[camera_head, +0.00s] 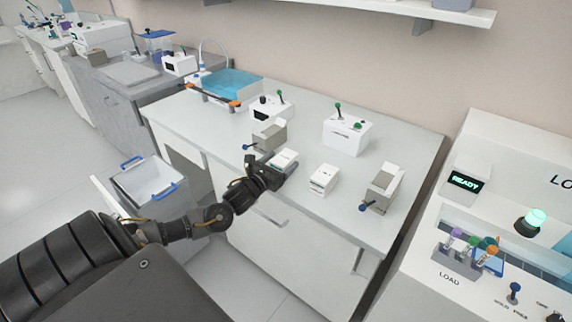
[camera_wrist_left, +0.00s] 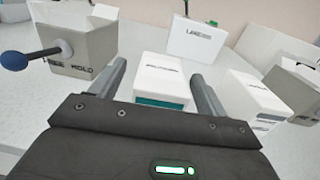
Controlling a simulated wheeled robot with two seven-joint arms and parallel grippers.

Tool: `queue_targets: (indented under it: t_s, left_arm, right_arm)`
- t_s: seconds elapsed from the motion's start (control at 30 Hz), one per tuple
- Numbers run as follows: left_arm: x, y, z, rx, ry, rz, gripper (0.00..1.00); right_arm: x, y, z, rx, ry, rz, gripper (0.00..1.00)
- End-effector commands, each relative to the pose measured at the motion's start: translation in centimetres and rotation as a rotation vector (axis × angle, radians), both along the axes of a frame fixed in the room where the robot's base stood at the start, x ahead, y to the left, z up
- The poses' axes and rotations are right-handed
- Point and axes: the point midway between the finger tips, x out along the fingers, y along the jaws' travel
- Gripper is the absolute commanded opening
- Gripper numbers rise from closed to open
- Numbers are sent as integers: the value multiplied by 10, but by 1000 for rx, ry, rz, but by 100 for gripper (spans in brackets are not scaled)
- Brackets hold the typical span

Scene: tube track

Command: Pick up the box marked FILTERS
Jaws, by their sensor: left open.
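Two small white boxes stand on the light bench, and their printed labels are too small to read. The nearer-left white box (camera_head: 285,158) is just beyond my left gripper (camera_head: 274,172). In the left wrist view this white box (camera_wrist_left: 164,82), with a teal band low on its front, sits between the spread fingers of my left gripper (camera_wrist_left: 160,85). The gripper is open, and I cannot tell whether a finger touches the box. The other white box (camera_head: 323,179) stands to the right, and it also shows in the left wrist view (camera_wrist_left: 253,98). My right gripper is not in view.
A grey open holder with a blue knob (camera_head: 268,133) stands just behind the gripper. Another grey holder (camera_head: 384,187) is at the right. White devices with green levers (camera_head: 346,134) stand behind. A blue-handled bin (camera_head: 146,186) is on the floor at left.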

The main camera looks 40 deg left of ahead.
Motion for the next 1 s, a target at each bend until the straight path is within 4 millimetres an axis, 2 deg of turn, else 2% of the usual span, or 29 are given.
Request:
queue_targets:
  t_s: [0.1,0.2,0.47,0.83,1.0]
  left_arm:
    - [18,1,1,-1,-1,0,75]
    - [26,1,1,-2,-1,0,75]
    - [28,1,0,-1,0,0,75]
    - [28,1,0,-1,0,-1,27]
    - [28,1,0,-1,-1,-1,27]
  right_arm:
    - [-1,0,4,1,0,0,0]
    - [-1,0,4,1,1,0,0]
    - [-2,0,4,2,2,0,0]
    - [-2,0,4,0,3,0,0]
    - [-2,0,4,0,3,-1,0]
